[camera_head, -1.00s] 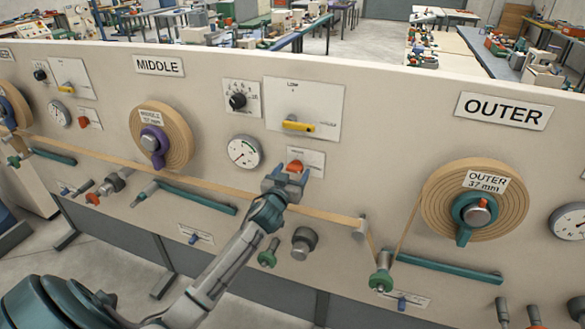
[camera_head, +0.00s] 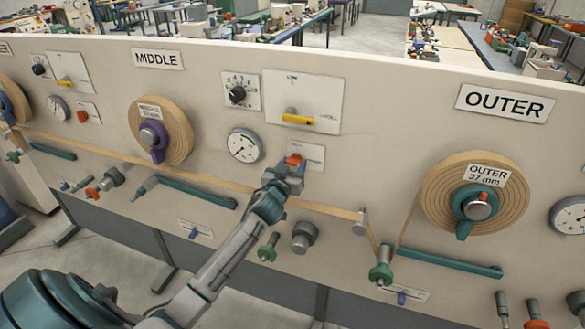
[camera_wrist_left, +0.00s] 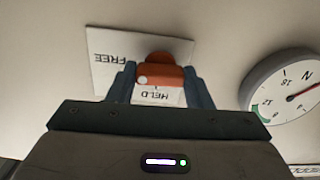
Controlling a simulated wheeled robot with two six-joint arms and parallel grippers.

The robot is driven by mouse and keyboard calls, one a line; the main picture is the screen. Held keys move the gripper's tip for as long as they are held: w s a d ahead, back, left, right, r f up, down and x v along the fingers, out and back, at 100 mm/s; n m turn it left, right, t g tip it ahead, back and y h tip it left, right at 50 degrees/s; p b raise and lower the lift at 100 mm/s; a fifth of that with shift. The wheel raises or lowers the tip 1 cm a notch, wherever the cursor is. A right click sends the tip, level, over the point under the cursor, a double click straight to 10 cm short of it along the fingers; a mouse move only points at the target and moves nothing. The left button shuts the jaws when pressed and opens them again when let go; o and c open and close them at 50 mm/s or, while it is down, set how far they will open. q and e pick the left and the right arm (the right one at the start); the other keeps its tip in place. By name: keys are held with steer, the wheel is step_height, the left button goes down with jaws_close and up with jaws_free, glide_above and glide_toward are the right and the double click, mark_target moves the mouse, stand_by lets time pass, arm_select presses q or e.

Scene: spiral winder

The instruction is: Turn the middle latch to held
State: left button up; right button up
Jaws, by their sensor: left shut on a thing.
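The middle latch (camera_head: 293,160) is an orange-red knob on a small white plate, below and right of the middle gauge. My left gripper (camera_head: 287,172) reaches it from below, with a finger on either side. In the left wrist view, the gripper (camera_wrist_left: 160,84) is shut on the latch (camera_wrist_left: 158,74). The plate (camera_wrist_left: 110,70) reads upside down, with FREE at left and HELD just below the knob. A white dot on the knob's left side lies between the two words, nearer HELD. My right gripper is not in view.
The middle gauge (camera_head: 244,146) is left of the latch; it also shows in the wrist view (camera_wrist_left: 285,93). A yellow lever (camera_head: 297,119) sits above. A tan strip (camera_head: 325,209) runs below, near a green knob (camera_head: 268,248) and a grey knob (camera_head: 304,237).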

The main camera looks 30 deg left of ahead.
arm_select(q)
steer(key=n+b, duration=1.1)
steer(key=shift+f+b, duration=0.15)
steer(key=shift+b, duration=0.25)
steer(key=n+b, duration=0.2)
steer(key=shift+n, duration=0.3)
steer(key=shift+n+b, duration=0.6)
steer(key=shift+n, duration=0.5)
steer(key=shift+n+b, duration=0.4)
steer(key=shift+n, duration=0.3)
steer(key=o, duration=1)
steer(key=shift+s, duration=0.1)
